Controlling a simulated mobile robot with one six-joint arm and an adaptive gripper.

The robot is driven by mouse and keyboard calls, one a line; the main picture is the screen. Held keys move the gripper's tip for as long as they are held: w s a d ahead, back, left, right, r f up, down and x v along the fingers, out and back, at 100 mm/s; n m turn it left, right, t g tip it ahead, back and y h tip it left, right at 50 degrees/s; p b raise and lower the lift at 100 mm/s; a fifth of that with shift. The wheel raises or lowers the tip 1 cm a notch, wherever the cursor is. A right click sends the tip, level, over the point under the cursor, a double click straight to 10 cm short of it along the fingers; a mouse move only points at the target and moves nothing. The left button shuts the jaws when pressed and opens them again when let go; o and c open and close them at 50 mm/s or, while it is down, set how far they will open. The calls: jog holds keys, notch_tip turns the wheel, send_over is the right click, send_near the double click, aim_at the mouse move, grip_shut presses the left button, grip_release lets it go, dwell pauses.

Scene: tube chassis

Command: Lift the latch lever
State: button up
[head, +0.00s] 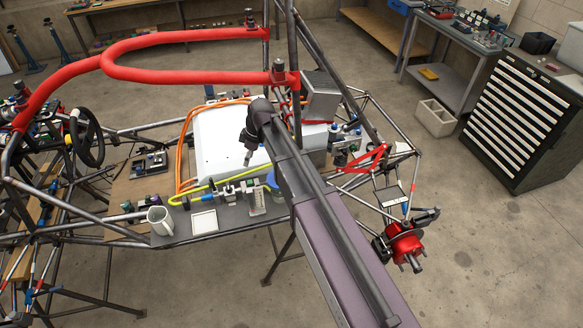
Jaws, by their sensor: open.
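My gripper (247,158) is small in the head view, beyond the end of my arm. It points down over the white box (215,145) in the middle of the chassis. It is open and looks empty. I cannot tell for sure which part is the latch lever. A dark fitting (278,72) sits where the near end of the red padded bar (180,72) meets an upright tube. A similar fitting (250,25) is at its far end. Both are apart from my gripper. My arm hides part of the chassis behind it.
A grey shelf in front of the white box holds a mug (160,220), a white square tray (204,221) and several small parts. Orange cables (184,150) and a yellow hose (215,188) run beside the box. Chassis tubes surround my arm. A drawer cabinet (525,115) stands right.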

jog(key=s+d+m, duration=0.2)
jog(key=d+m, duration=0.1)
jog(key=d, duration=0.3)
jog(key=s+d+m+h, duration=0.1)
jog(key=s+d+m, duration=0.1)
jog(key=d+m, duration=0.2)
jog(key=d, duration=0.3)
jog(key=shift+s+d+f+t, duration=0.25)
jog(key=shift+s+f+t, duration=0.05)
jog(key=shift+s+t, duration=0.1)
jog(key=s+d+f+m+h+b, duration=0.2)
jog(key=s+d+f+m+b, duration=0.6)
jog(key=s+d+f+b, duration=0.3)
jog(key=shift+s+d+g, duration=0.2)
jog(key=shift+d+g, duration=0.1)
jog(key=shift+d, duration=0.8)
jog(key=shift+f, duration=0.1)
dwell(1.4)
